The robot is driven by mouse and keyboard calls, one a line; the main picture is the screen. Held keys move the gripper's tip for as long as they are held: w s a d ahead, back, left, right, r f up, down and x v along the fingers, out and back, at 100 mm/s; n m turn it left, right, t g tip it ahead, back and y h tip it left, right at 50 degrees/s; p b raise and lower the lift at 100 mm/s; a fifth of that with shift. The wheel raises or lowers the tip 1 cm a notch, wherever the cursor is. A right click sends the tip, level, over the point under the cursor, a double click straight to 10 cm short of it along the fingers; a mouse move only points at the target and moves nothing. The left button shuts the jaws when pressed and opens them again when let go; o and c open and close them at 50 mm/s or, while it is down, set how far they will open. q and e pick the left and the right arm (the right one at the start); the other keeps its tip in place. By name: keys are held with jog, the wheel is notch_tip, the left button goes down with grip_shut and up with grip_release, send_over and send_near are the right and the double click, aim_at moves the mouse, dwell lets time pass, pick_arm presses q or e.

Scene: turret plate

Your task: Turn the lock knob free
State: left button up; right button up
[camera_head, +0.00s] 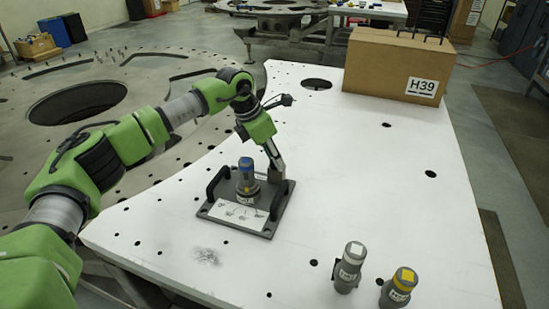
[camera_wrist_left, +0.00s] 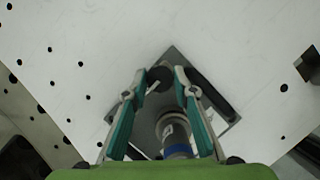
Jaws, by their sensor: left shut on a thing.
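The grey turret plate (camera_head: 262,232) lies on the white table. It carries two black handles and an upright grey cylinder with a blue top (camera_head: 246,178). The cylinder also shows in the left wrist view (camera_wrist_left: 174,133), below the fingertips. My left gripper (camera_head: 277,172) comes down from above at the plate's far right side, beside the cylinder. In the left wrist view its fingers (camera_wrist_left: 160,78) are closed on a dark round lock knob (camera_wrist_left: 159,74). In the head view the fingers and the near parts hide the knob. My right gripper is not in view.
Two grey cylinders, one pale-topped (camera_head: 349,266) and one yellow-topped (camera_head: 398,288), stand at the table's front right. A cardboard box marked H39 (camera_head: 385,68) stands at the back. The white table (camera_head: 350,150) is mostly clear, with several round holes.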

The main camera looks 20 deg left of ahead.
pick_arm(q)
jog(key=n+b, duration=0.2)
jog(key=n+y+b, duration=0.1)
jog(key=n+b, duration=0.1)
jog(key=shift+d+f+n+t+y, duration=0.2)
jog(key=shift+n+t+y, duration=0.1)
jog(key=shift+t, duration=0.1)
jog(key=n+y+b, duration=0.2)
jog(key=n+b, duration=0.2)
jog(key=n, duration=0.1)
jog(key=shift+d+n, duration=0.1)
jog(key=shift+n, duration=0.2)
jog(key=n+y+b, duration=0.1)
jog(key=n+b, duration=0.1)
jog(key=n, duration=0.1)
jog(key=shift+d+r+b, duration=0.1)
jog(key=shift+r+b, duration=0.05)
jog(key=shift+b, duration=0.15)
jog(key=shift+r+n+g+y+b, duration=0.1)
jog(key=shift+n+g+y+b, duration=0.2)
jog(key=shift+n, duration=0.7)
jog(key=shift+n+g+y+b, duration=0.1)
jog(key=shift+n+y+b, duration=0.3)
jog(key=shift+n, duration=0.6)
jog(key=o, duration=1.1)
